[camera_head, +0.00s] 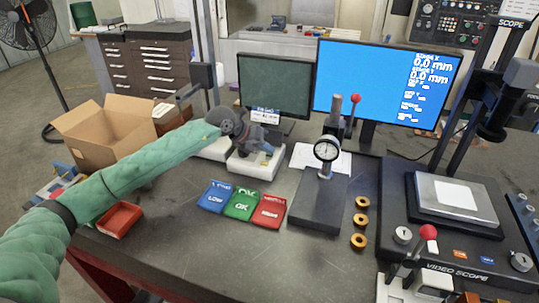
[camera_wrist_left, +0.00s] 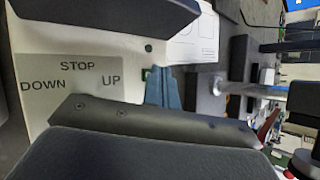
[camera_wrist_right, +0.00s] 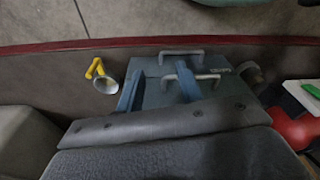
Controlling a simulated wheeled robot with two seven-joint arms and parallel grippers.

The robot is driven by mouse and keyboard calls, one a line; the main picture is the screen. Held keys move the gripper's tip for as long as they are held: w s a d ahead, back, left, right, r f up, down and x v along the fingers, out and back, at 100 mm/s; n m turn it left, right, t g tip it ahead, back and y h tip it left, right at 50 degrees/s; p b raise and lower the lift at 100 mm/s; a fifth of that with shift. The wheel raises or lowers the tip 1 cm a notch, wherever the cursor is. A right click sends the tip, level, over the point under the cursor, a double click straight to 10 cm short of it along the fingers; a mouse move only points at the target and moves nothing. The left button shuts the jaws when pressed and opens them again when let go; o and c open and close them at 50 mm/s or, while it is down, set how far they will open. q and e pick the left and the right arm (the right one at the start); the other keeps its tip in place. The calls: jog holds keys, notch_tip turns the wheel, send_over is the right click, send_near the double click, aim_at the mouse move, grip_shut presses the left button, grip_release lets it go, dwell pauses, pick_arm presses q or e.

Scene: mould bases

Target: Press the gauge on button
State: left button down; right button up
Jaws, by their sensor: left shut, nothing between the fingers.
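A white-based gauge unit (camera_head: 262,164) with a small labelled display (camera_head: 265,115) stands in front of the dark monitor. In the left wrist view its pale panel (camera_wrist_left: 32,100) seems to fill the left side, with a grey plate (camera_wrist_left: 70,82) reading STOP, DOWN and UP. A small green button-like spot (camera_wrist_left: 146,74) shows right beside my fingertips; I cannot tell whether they touch it. My left gripper (camera_head: 262,143) is shut and empty, low over the unit; its fingertips (camera_wrist_left: 163,90) are together. My right gripper (camera_wrist_right: 158,88) is open and empty, above a blue-grey box (camera_wrist_right: 160,68) with handles.
A dial gauge (camera_head: 326,150) stands on a dark base (camera_head: 318,205) to the right. Brass rings (camera_head: 360,221) and a video scope (camera_head: 440,260) are further right. A cardboard box (camera_head: 100,140) is at left. The bright monitor (camera_head: 370,80) shows 0.0 mm readings.

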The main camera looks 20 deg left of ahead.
aim_at(266, 155)
pick_arm(q)
jog(key=shift+r, duration=0.55)
dwell(0.4)
notch_tip(266, 155, up, 6)
jog(key=p, duration=0.1)
dwell(0.6)
